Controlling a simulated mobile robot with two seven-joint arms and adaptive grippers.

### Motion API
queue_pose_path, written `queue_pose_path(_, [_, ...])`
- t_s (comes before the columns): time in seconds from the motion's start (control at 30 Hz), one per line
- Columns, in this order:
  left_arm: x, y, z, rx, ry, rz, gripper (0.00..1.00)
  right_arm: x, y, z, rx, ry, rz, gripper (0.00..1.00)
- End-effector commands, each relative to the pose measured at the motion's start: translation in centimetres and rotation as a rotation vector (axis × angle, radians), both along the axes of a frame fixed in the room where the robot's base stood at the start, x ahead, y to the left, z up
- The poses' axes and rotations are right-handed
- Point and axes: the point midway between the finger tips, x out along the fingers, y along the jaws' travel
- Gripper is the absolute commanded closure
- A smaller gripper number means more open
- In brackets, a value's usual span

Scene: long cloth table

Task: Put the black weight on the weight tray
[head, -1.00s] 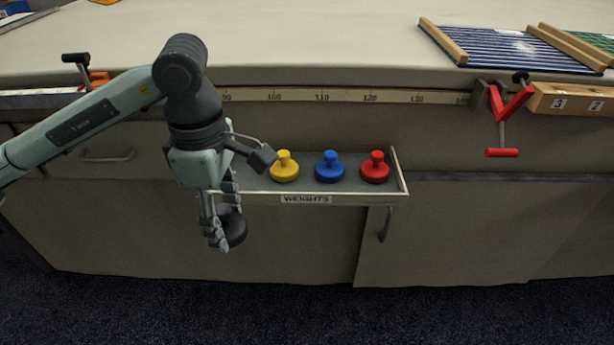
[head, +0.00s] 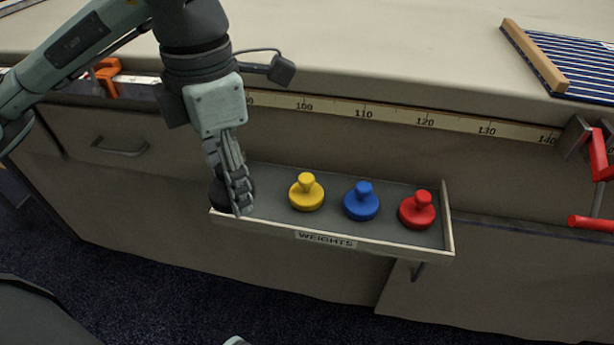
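The weight tray (head: 448,232) is a shallow grey tray with a pale rim and a "WEIGHTS" label, at the table's front side. Yellow (head: 306,193), blue (head: 361,202) and red (head: 417,210) knobbed weights stand upright in it. My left gripper (head: 238,192) is at the tray's left end, fingers pointing down, shut on the black weight (head: 217,193). The fingers hide much of the black weight, so I cannot tell whether it touches the tray floor. My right gripper is not in view.
A measuring tape strip (head: 390,116) runs along the table edge above the tray. A red clamp (head: 597,165) is at the right edge and an orange clamp (head: 106,74) at the left. A blue striped board (head: 575,62) lies on the otherwise clear tabletop.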

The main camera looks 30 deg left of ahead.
Motion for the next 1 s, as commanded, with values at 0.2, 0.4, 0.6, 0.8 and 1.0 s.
queue_pose_path(0.2, [2.4, 1.1, -1.8, 0.001, 0.004, 0.005, 0.96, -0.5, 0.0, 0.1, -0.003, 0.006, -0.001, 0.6])
queue_pose_path(0.4, [6.6, 2.8, -4.4, -0.001, 0.003, 0.005, 0.96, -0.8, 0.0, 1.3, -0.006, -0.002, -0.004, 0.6])
queue_pose_path(0.6, [9.8, 4.1, -6.3, -0.001, 0.001, 0.002, 0.96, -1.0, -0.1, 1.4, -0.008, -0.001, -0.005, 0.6])
queue_pose_path(0.8, [10.8, 4.5, -7.2, 0.0, 0.0, 0.0, 0.96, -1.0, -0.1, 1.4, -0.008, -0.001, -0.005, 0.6])
queue_pose_path(1.0, [10.7, 4.6, -9.7, 0.001, 0.003, -0.001, 0.96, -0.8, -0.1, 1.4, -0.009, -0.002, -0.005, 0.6])
